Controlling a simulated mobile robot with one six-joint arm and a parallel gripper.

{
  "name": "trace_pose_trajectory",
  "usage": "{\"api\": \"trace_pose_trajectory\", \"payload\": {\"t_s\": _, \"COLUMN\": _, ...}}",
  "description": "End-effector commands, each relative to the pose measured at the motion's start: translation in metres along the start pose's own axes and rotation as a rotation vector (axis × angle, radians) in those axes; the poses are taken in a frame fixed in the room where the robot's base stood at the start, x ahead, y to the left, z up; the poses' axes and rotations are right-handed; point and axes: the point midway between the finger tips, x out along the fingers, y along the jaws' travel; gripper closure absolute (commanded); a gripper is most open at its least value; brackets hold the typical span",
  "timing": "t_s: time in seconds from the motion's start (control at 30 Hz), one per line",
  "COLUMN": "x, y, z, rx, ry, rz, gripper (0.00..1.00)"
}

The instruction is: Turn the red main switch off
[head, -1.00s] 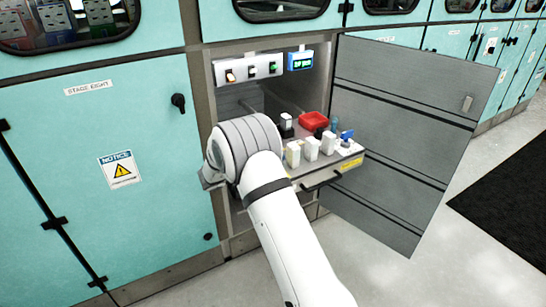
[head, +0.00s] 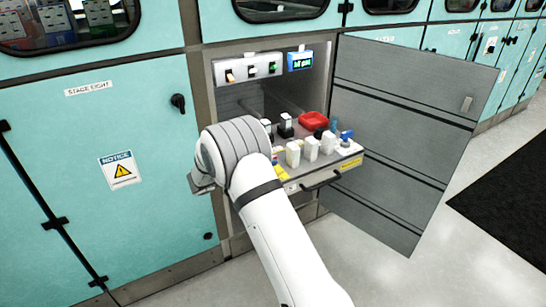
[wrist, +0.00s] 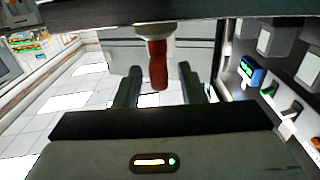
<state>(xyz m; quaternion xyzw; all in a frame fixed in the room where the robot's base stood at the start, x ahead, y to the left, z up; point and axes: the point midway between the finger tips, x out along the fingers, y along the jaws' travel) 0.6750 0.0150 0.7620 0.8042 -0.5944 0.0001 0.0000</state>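In the wrist view, a red handle-like part (wrist: 158,66) with a pale collar hangs below a dark edge at the top; it looks like the red main switch. My gripper (wrist: 160,86) is open, with one dark finger on each side of the red part in the picture. I see no clear contact, and cannot tell how deep the red part sits between the fingers. In the head view my gripper (head: 203,184) shows only partly at the left of my wrist, and its fingertips are hidden. I cannot make out the red switch there.
An open grey door (head: 400,140) stands to the right.

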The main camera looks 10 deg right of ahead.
Motion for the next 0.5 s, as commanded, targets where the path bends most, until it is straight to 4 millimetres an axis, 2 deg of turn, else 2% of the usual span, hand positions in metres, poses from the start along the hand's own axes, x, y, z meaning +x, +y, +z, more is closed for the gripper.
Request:
{"api": "trace_pose_trajectory", "payload": {"t_s": 0.1, "x": -0.022, "y": -0.001, "z": -0.001, "rx": 0.001, "ry": 0.0, "rz": -0.003, "gripper": 0.64}}
{"api": "trace_pose_trajectory", "payload": {"t_s": 0.2, "x": -0.035, "y": -0.001, "z": -0.001, "rx": 0.001, "ry": 0.0, "rz": -0.002, "gripper": 0.64}}
{"api": "trace_pose_trajectory", "payload": {"t_s": 0.5, "x": -0.044, "y": 0.0, "z": 0.0, "rx": 0.0, "ry": 0.0, "rz": 0.001, "gripper": 0.64}}
